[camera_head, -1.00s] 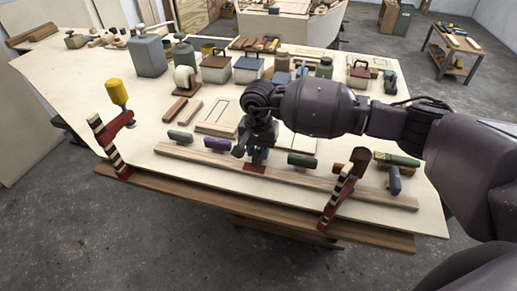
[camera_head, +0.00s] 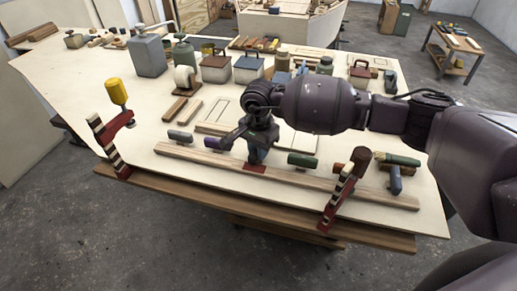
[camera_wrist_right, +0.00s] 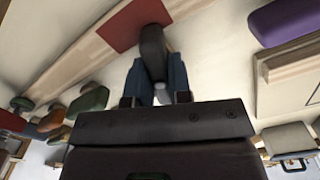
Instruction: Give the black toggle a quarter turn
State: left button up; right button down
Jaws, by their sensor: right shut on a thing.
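The black toggle (camera_wrist_right: 152,48) shows in the wrist view between the two blue fingers of my right gripper (camera_wrist_right: 156,78), which is shut on it. A red patch (camera_wrist_right: 133,24) lies beside the toggle on the wooden strip; it also shows in the head view (camera_head: 255,168). In the head view my right gripper (camera_head: 257,153) points down at the strip (camera_head: 205,157) and hides most of the toggle. My left gripper is not in view.
A purple toggle (camera_head: 217,143) and a grey one (camera_head: 180,136) stand to the left, a green one (camera_head: 302,160) close on the right. Red clamps stand at the left (camera_head: 112,145) and right (camera_head: 340,190) of the front edge. Jars and boxes stand behind.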

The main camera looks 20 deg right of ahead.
jog(key=m, duration=0.5)
jog(key=shift+r+m, duration=0.1)
jog(key=shift+m, duration=0.2)
jog(key=m+p, duration=0.1)
jog(key=m, duration=0.4)
jog(key=shift+m+p, duration=0.45)
jog(key=shift+m, duration=0.75)
